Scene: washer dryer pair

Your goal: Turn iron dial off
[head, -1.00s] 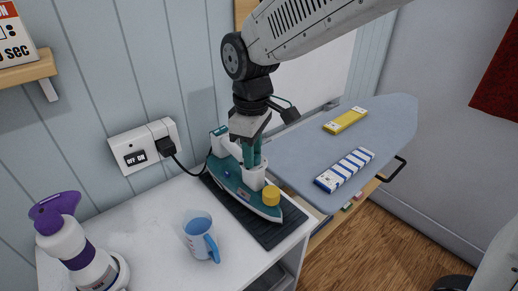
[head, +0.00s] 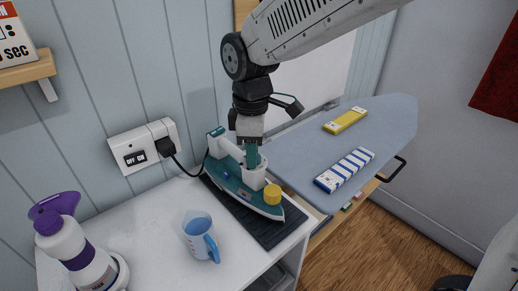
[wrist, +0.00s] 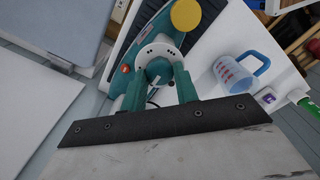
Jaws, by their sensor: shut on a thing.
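The teal and white iron (head: 268,209) rests on a dark ribbed mat (head: 284,234) at the right end of the white counter. A yellow round cap (head: 272,194) sits near its tip. My gripper (head: 252,163) points down onto the iron, over its white dial housing (head: 254,178). In the wrist view, the round teal dial (wrist: 158,68) sits in a white ring with dark dots (wrist: 160,50). The fingers of my gripper (wrist: 160,76) are shut on the dial, one on each side. The fingers hide part of the dial, and its setting cannot be read.
A blue measuring cup (head: 200,240) stands left of the iron, and a purple-topped spray bottle (head: 72,245) further left. A wall socket (head: 138,152) with a black cord is behind. The ironing board (head: 300,150) at right holds a yellow box (head: 345,121) and a striped box (head: 345,170).

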